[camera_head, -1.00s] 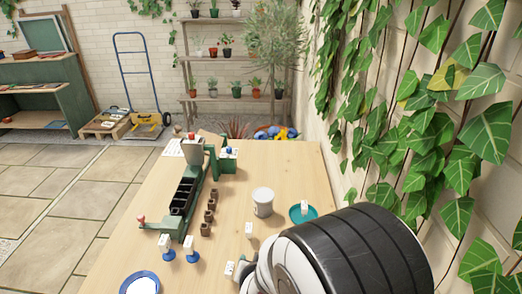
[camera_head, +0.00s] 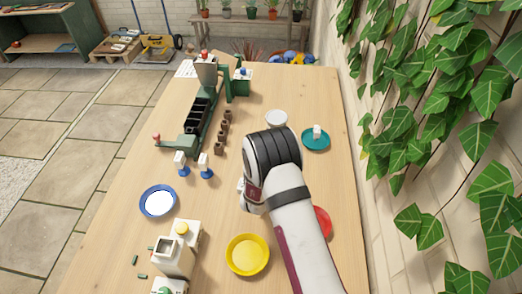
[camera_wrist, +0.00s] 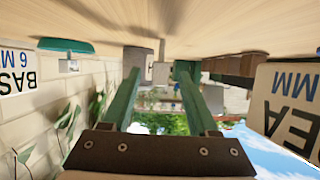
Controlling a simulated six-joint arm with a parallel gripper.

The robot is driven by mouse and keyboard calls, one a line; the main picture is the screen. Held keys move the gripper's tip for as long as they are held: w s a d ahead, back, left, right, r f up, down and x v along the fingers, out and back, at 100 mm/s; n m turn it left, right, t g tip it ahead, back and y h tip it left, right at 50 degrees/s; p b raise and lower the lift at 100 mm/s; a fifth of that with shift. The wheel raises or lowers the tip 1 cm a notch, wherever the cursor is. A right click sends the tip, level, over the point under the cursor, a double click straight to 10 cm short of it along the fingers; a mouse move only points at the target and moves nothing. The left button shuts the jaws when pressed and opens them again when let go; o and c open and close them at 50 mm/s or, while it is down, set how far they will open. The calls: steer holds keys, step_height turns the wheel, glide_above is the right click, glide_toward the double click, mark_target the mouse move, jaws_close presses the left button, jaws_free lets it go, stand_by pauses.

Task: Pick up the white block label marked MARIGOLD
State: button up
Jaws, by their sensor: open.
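In the wrist view, which looks upside down, my gripper (camera_wrist: 158,82) is open, with its green fingers apart. A small white block (camera_wrist: 161,72) shows between the fingertips, beyond them, close to a pale cup (camera_wrist: 138,57). Its marking is not readable. A large white block lettered "BAS" (camera_wrist: 15,80) stands at the left edge, and one lettered "PEA" (camera_wrist: 285,108) stands close at the right. No MARIGOLD lettering is legible. Another small white block (camera_head: 317,131) sits on a teal saucer (camera_head: 316,144) in the head view, where my wrist hides the fingers.
Two white blocks on blue bases (camera_head: 180,160) stand left of my arm. Blue (camera_head: 145,210) and yellow (camera_head: 232,262) dishes and a beige device (camera_head: 172,262) are nearer.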

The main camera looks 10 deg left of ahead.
steer(key=shift+x, duration=1.05)
jaws_close()
steer(key=shift+r, duration=0.15)
